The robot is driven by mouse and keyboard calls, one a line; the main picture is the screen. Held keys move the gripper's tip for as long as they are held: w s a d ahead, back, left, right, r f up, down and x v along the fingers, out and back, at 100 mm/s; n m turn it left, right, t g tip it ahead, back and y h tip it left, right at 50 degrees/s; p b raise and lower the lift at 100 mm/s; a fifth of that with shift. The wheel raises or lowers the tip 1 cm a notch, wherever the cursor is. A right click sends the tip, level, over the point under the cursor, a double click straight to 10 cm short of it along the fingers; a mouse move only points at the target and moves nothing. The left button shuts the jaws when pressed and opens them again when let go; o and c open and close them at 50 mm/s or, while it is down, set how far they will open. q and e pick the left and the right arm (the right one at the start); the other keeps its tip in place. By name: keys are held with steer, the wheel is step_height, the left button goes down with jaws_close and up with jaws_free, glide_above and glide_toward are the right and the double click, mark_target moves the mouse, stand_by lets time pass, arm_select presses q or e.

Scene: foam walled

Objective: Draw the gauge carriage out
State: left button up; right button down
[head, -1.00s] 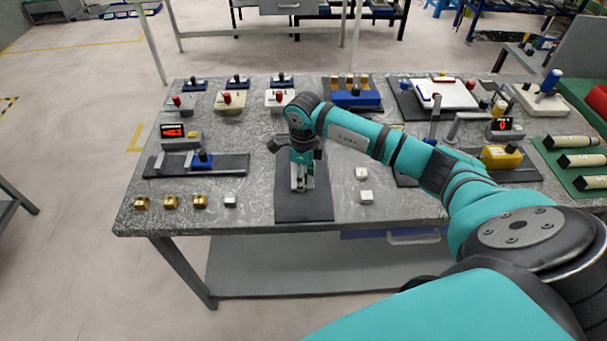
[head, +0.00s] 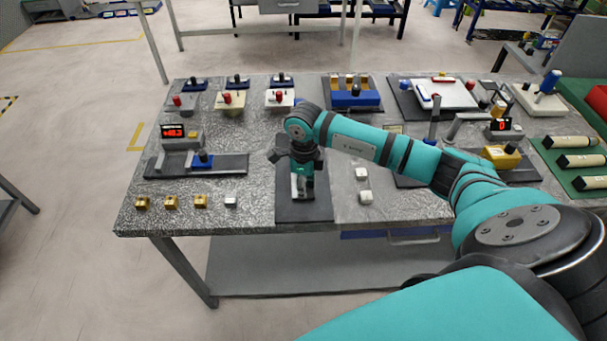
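At the left of the head view, a blue carriage (head: 202,161) sits on a dark rail base (head: 228,166), beside a grey box with a lit red display (head: 173,132). A second gauge at the right has a yellow carriage (head: 502,156) and a display reading about 0 (head: 501,125). The view does not settle which carriage is meant. My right gripper (head: 301,194) points down over a dark mat (head: 303,212) in the front middle, apart from both carriages. Its fingertips are small and partly hidden, so its opening is unclear. My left gripper is out of view.
Several brass blocks (head: 171,202) and a silver block (head: 231,201) line the front left edge. Two white blocks (head: 364,197) lie right of the mat. Knobbed fixtures (head: 231,100) stand behind. My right arm crosses over the table's right half.

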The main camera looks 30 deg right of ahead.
steer(key=s+a, duration=0.1)
steer(key=s, duration=0.2)
steer(key=s+a, duration=0.4)
steer(key=s, duration=0.1)
steer(key=shift+s+a, duration=0.15)
steer(key=shift+s, duration=0.2)
steer(key=c, duration=1.1)
jaws_free()
step_height(320, 180, up, 12)
steer(key=shift+a, duration=0.1)
